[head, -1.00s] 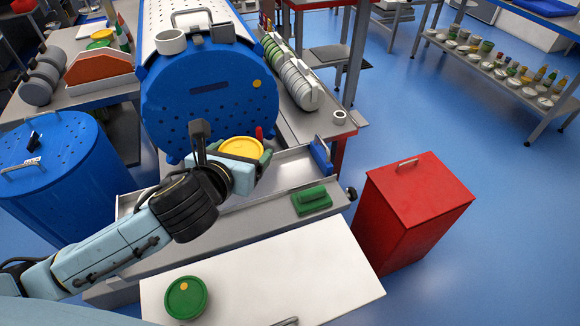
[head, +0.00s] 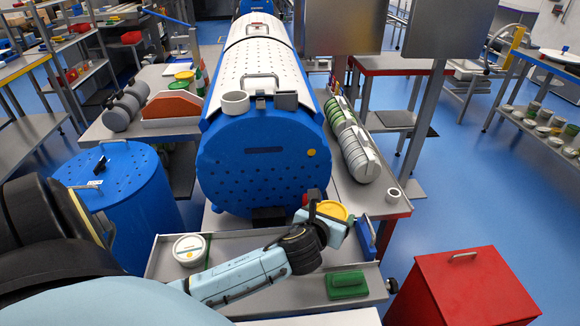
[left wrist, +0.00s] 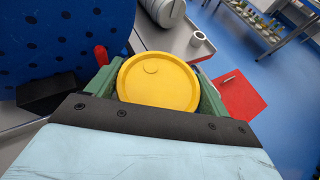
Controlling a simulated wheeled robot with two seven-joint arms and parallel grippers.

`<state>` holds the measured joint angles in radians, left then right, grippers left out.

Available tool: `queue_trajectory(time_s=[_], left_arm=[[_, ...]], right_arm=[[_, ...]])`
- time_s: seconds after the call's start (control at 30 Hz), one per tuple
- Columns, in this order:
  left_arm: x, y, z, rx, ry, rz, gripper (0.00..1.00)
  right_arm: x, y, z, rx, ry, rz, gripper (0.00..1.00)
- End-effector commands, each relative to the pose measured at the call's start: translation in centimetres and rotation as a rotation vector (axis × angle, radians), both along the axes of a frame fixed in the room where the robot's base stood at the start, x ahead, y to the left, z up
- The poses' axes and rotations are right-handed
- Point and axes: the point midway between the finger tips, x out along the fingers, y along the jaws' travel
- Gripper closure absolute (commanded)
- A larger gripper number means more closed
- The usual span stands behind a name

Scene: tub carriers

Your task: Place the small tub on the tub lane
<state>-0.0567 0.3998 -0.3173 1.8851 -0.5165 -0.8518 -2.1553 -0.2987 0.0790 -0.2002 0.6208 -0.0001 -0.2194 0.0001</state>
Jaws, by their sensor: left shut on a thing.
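The small tub with a yellow lid (head: 332,210) is held in my left gripper (head: 326,218), above the right part of a grey metal tray-like surface (head: 228,262) in front of the blue drum. In the left wrist view the yellow lid (left wrist: 158,80) faces the camera, between the green fingers of the left gripper (left wrist: 158,88), which are shut on the tub. The tub's underside is hidden. A white-lidded tub (head: 190,249) stands at the left of the grey surface, by a green strip. I cannot tell which part is the tub lane. My right gripper is out of view.
A large blue drum (head: 262,165) stands just behind the grey surface. A blue upright block (head: 365,238) and a green block (head: 347,285) are at its right end. A red bin (head: 462,290) stands at right, a blue barrel (head: 125,200) at left.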

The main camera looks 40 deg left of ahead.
Motion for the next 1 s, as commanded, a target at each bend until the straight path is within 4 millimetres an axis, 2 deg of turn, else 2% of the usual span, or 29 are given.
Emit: queue_trajectory(time_s=[0.07, 0.3, 0.53, 0.73, 1.0], left_arm=[[0.0, 0.0, -0.7, -0.001, 0.0, 0.0, 0.48], [0.0, -0.1, -5.2, -0.001, 0.002, 0.0, 0.48], [0.0, -0.1, -6.9, 0.0, 0.0, -0.001, 0.48], [0.0, -0.1, -9.8, -0.002, 0.001, -0.001, 0.48], [0.0, -0.1, -9.9, 0.0, -0.001, -0.002, 0.48]], right_arm=[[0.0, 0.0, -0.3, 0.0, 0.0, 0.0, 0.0], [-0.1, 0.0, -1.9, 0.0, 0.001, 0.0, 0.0], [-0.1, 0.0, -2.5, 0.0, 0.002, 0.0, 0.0], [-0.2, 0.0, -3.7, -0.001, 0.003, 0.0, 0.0], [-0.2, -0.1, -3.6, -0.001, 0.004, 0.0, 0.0]])
